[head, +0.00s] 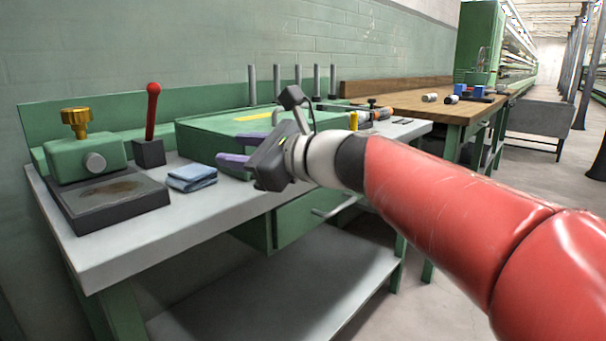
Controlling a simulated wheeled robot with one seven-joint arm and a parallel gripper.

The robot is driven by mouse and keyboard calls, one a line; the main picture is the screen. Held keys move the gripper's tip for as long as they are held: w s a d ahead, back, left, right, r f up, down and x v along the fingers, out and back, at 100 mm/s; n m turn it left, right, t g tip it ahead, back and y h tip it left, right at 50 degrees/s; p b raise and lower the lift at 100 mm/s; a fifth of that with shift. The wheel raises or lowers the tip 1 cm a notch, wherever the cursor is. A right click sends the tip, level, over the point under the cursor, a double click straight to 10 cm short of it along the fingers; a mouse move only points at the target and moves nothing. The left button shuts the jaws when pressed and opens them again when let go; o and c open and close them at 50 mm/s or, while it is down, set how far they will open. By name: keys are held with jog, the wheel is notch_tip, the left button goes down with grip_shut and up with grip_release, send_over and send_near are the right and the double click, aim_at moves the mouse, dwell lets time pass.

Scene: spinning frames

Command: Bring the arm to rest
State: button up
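My arm, red with a white and dark wrist, reaches in from the lower right. My gripper (237,149) is at its end, above the front part of the grey-topped workbench (130,235). Its two purple-tipped fingers stand apart with a gap between them, and I see nothing held there. It is in front of the green box (205,131), and I cannot tell how close it is to the box.
On the bench's left are a green device with a brass knob (76,118), a red-knobbed lever (152,115) and a folded blue cloth (192,177). Several grey posts (300,80) stand behind the box. A wooden table (440,98) stands beyond. Open floor (480,190) lies right.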

jog(key=s+d+f+n+g+h+p, duration=0.1)
jog(key=s+d+f+n+h, duration=0.6)
jog(key=d+f, duration=0.5)
jog(key=s+d+f+n+g+h+p, duration=0.1)
jog(key=s+d+f+n+g+h, duration=0.1)
jog(key=s+d+f+n+h, duration=0.5)
jog(key=s+d+f+n, duration=0.5)
jog(key=s+d+f, duration=0.1)
jog(key=s+f, duration=0.1)
jog(key=shift+f+h, duration=0.4)
jog(key=shift+f, duration=0.05)
